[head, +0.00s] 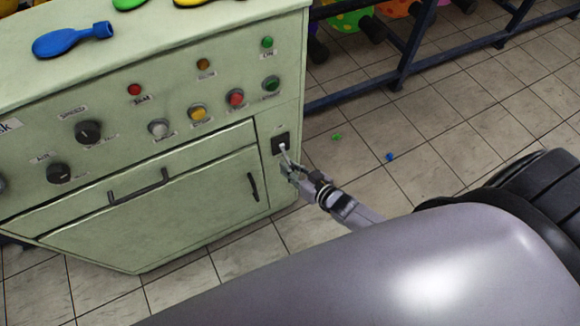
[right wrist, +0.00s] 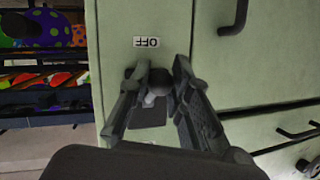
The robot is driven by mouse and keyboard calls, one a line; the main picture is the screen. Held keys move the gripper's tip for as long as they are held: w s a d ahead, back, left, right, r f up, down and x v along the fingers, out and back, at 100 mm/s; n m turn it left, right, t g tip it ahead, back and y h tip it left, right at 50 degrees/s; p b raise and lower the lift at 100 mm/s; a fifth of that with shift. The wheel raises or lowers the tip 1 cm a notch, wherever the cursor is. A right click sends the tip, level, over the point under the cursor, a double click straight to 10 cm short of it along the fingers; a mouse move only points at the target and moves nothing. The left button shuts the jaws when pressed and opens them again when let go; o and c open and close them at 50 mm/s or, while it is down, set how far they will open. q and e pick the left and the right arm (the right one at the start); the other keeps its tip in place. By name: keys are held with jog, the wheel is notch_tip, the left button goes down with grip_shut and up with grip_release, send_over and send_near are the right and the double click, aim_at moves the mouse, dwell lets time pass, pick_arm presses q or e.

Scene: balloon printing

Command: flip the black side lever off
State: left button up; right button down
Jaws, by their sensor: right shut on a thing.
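The black side lever's switch plate (head: 280,138) sits on the right part of the pale green machine front, below the row of buttons. A light lever stem (head: 283,149) sticks out of it. My right gripper (head: 288,165) is at the lever, its fingers closed around it. In the right wrist view the gripper (right wrist: 160,72) has one finger on each side of the lever's dark rounded end, in front of the black plate (right wrist: 148,118). The fingers hide part of the lever. An upside-down OFF label (right wrist: 146,42) shows there. My left gripper is not in view.
The machine front (head: 190,190) has knobs, coloured buttons, a drawer handle (head: 138,188) and a door handle (head: 253,186). A blue balloon (head: 70,40) lies on top. A dark blue metal rack (head: 400,70) stands behind at the right. The tiled floor beside the machine is mostly clear.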

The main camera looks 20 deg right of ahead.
jog(key=shift+f, duration=0.1)
jog(key=shift+w, duration=0.1)
dwell(0.3)
jog(key=c, duration=1.4)
grip_release()
jog(key=shift+c, duration=0.2)
jog(key=v, duration=1.2)
jog(key=shift+f, duration=0.15)
